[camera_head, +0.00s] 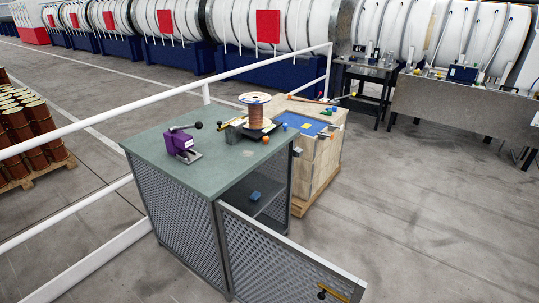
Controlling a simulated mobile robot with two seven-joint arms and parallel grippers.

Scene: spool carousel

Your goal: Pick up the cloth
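A small blue item (255,196), which looks like a folded cloth, lies on the inner shelf of the grey mesh-sided cabinet (140,139). It is too small in view to be certain what it is. The cabinet door (277,262) stands open toward the front right, and the shelf shows through the opening. Neither of my grippers is in view.
A purple press-like tool (181,147) and a copper-wound spool (256,113) stand on the cabinet top. A wooden crate (318,165) with a blue top sheet (302,124) is behind right. A white railing (110,119) runs along the left. Floor right is clear.

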